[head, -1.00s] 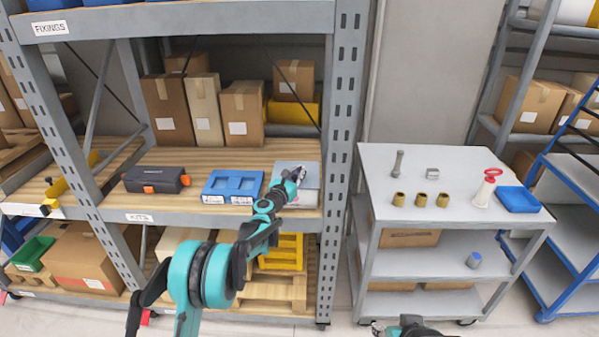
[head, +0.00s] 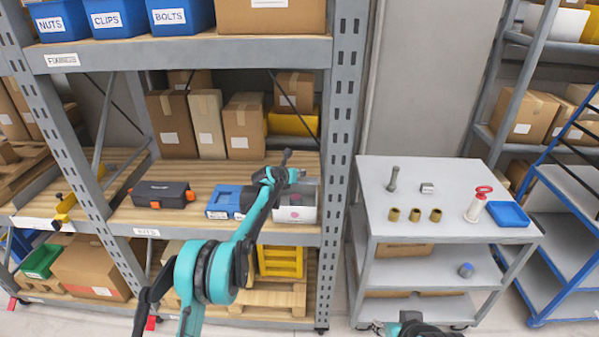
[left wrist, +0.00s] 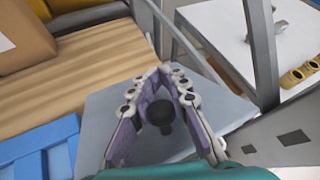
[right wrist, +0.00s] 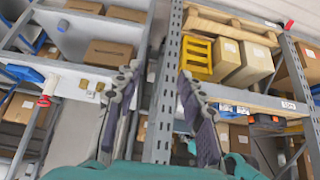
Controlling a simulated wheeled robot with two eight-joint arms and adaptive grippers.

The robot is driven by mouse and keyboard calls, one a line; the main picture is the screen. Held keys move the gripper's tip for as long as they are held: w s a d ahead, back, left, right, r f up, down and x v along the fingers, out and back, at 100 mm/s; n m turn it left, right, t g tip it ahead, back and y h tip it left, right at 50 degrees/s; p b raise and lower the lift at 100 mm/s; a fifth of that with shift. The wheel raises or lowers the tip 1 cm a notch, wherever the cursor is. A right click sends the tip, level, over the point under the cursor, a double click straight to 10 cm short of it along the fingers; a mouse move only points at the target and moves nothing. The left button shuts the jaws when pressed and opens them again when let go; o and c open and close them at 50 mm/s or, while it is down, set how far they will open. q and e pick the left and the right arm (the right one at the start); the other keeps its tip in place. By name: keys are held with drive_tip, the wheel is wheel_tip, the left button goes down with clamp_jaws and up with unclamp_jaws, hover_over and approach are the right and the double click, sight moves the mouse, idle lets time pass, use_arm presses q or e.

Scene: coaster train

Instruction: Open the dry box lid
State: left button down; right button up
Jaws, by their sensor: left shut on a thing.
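The dry box (head: 295,213) is a pale box with a grey lid at the right end of the middle shelf. Its front shows a round reddish mark. My left gripper (head: 296,176) is over the box, shut on the lid's dark knob (left wrist: 160,113), which shows between the fingers in the left wrist view. The grey lid (left wrist: 112,108) spreads beneath the fingers there. The lid looks raised in the head view, partly hidden by my arm. My right gripper (right wrist: 158,75) is open and empty, low in front of the shelves.
The rack's steel post (head: 341,150) stands close on the right. A grey cart (head: 440,180) beyond it carries several small parts. Cardboard boxes (head: 207,125) stand behind.

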drive_tip(key=shift+r+p, duration=0.7)
drive_tip(key=shift+r, duration=0.3)
